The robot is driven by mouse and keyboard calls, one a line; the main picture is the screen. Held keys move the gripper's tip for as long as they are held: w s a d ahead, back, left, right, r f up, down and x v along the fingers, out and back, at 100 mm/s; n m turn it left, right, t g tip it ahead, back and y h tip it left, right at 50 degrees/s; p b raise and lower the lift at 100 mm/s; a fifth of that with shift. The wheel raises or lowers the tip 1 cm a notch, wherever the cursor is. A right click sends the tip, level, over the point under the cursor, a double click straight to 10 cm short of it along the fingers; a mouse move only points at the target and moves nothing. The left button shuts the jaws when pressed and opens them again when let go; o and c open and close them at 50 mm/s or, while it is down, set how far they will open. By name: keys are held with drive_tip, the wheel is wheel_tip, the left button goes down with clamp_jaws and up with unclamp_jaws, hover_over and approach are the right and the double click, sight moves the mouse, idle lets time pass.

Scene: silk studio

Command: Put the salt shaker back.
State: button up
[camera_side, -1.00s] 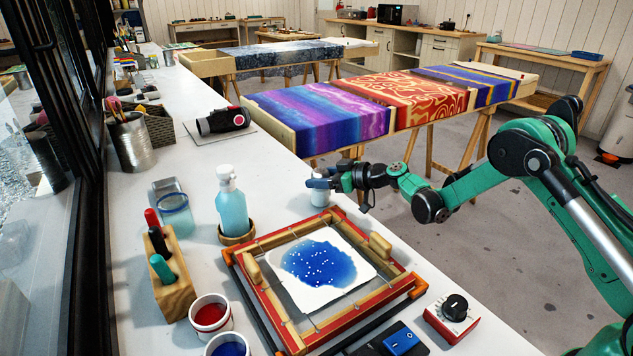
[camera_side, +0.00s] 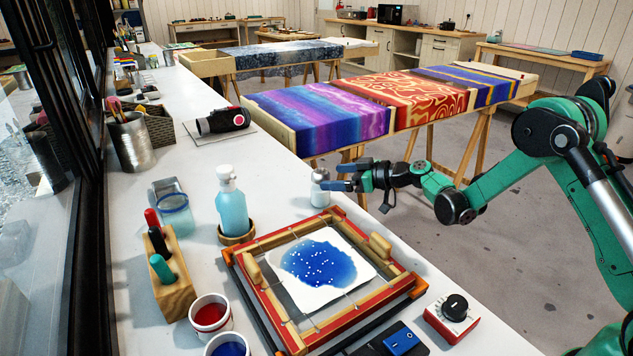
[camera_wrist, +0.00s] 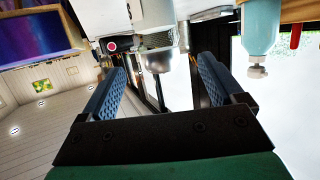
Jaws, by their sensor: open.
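The salt shaker (camera_side: 320,190), small and whitish with a grey cap, stands upright on the white bench near its right edge, behind the red frame. My gripper (camera_side: 345,177) is open and empty just to the right of the shaker, its fingers pointing at it. A gap shows between the fingertips and the shaker. In the wrist view, which is upside down, the shaker (camera_wrist: 158,55) shows ahead, between the two blue fingers of my gripper (camera_wrist: 158,80), with its metal cap downward in the picture.
The red wooden frame (camera_side: 263,300) with blue-dyed silk (camera_side: 320,265) lies in front. A glass jar (camera_side: 175,214) and marker block (camera_side: 175,292) are further left.

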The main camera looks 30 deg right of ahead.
drive_tip(key=v, duration=0.7)
drive_tip(key=s+a+r+m+g+h, duration=0.3)
drive_tip(key=s+a+r+g, duration=0.15)
drive_tip(key=s+a, duration=0.2)
drive_tip(key=s+r+m+h, duration=0.1)
drive_tip(key=s+m+h, duration=0.2)
drive_tip(key=s, duration=0.8)
drive_tip(key=shift+s+r+g+h, duration=0.25)
drive_tip(key=shift+g+h, duration=0.2)
drive_tip(key=shift+h, duration=0.15)
